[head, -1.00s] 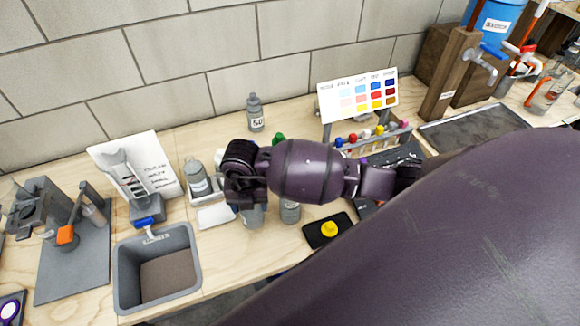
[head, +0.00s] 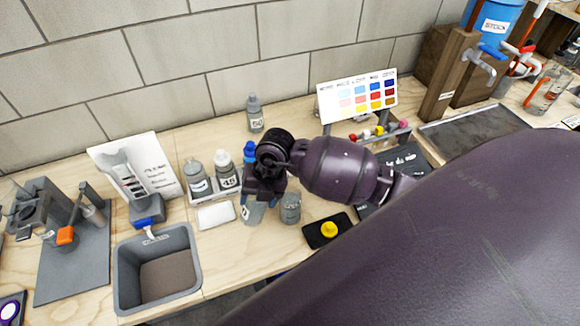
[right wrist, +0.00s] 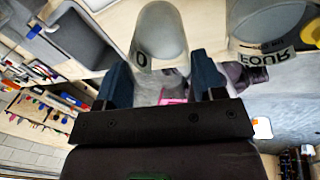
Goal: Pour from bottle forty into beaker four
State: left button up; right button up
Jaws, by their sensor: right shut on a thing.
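My right gripper (head: 262,190) is shut on a grey bottle (head: 251,213) above the front of the bench. Its top is hidden by the gripper, and I cannot tell whether it touches the bench. In the right wrist view the grey bottle (right wrist: 160,32) shows beyond the fingers, with a label ending in 0 at its edge. Beaker four (head: 290,208) stands just right of the bottle, apart from the gripper. In the right wrist view the beaker (right wrist: 262,25) shows its FOUR label. My left gripper is not in view.
Two bottles (head: 198,180) stand left of my gripper, behind a white pad (head: 215,215). Bottle fifty (head: 255,118) is near the wall. A black pad with a yellow knob (head: 329,229) is right of the beaker. A grey basin (head: 125,285) is at left.

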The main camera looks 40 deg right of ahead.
pick_arm(q)
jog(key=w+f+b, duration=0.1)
jog(key=b, duration=0.2)
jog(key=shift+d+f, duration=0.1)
pick_arm(e)
jog(key=d+r+y, duration=0.1)
jog(key=y, duration=0.1)
jog(key=d+r+t+y, duration=0.1)
jog(key=r+y, duration=0.1)
jog(key=s+d+r+y, duration=0.1)
jog(key=shift+d+r+t+y, duration=0.15)
jog(key=shift+r+t+y, duration=0.15)
jog(key=shift+t+y, duration=0.1)
pick_arm(q)
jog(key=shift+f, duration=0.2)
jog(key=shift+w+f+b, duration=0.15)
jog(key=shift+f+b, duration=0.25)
jog(key=shift+b, duration=0.25)
pick_arm(e)
jog(key=shift+f+y, duration=0.15)
jog(key=shift+y, duration=0.15)
pick_arm(q)
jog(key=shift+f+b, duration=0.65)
jog(key=shift+b, duration=0.05)
pick_arm(e)
jog(key=shift+f+y, duration=0.2)
jog(key=shift+y, duration=0.1)
